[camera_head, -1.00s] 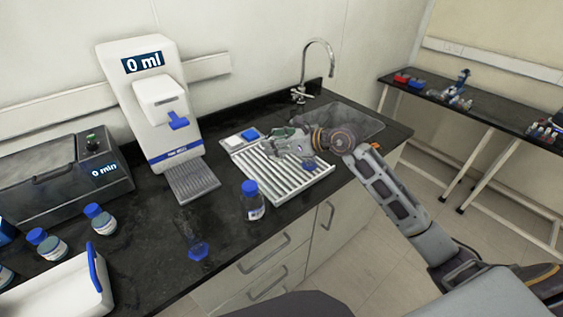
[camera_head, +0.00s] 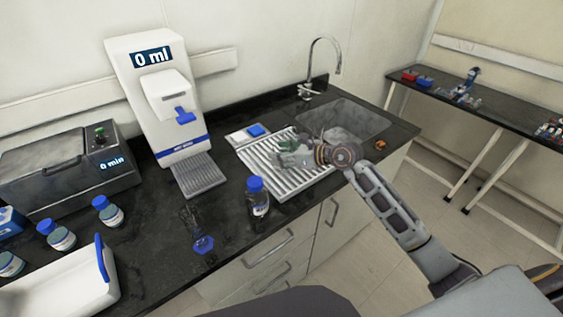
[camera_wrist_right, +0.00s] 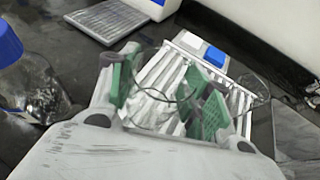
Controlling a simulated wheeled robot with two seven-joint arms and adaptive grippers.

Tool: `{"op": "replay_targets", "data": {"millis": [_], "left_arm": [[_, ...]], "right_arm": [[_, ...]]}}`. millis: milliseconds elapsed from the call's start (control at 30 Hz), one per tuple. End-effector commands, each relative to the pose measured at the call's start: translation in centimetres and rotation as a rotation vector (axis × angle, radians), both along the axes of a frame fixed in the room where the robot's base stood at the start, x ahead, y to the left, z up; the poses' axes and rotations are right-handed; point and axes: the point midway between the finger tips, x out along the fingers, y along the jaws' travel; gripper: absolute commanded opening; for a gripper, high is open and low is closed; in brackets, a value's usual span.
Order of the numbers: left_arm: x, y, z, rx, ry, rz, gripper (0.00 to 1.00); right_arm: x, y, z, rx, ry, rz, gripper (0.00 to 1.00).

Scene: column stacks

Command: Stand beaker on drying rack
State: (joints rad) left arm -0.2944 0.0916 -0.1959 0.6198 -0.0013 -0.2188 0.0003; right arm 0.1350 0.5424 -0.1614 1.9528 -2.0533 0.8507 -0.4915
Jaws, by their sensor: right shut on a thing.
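The drying rack (camera_head: 268,173) is a white ribbed tray on the dark counter, left of the sink. My right gripper (camera_head: 288,156) is over its right part. In the right wrist view the green finger pads of my right gripper (camera_wrist_right: 168,85) are shut on a clear glass beaker (camera_wrist_right: 160,105). The beaker is transparent, and the rack's slats (camera_wrist_right: 172,68) show through and behind it. I cannot tell whether its base touches the rack. In the head view the beaker is hard to make out. My left gripper is not in view.
A blue-capped bottle (camera_head: 257,197) stands in front of the rack. A clear glass piece with a blue base (camera_head: 203,244) is left of it. A white dispenser (camera_head: 153,100) stands behind, and a tap (camera_head: 312,75) rises by the sink (camera_head: 350,118).

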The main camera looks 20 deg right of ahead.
Motion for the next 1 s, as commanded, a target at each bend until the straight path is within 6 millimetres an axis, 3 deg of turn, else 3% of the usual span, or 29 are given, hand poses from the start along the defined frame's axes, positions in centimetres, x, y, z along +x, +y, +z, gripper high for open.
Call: {"op": "replay_targets", "data": {"millis": [267,633,1000], "left_arm": [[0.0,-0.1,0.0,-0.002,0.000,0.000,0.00],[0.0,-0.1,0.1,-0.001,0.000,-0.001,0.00],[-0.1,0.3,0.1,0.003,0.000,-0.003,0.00]], "right_arm": [[0.0,0.0,-0.3,0.001,0.001,0.000,0.24],[0.0,0.0,-3.5,0.001,0.000,0.000,0.24],[0.0,0.0,-3.8,0.000,0.000,0.000,0.24]]}}
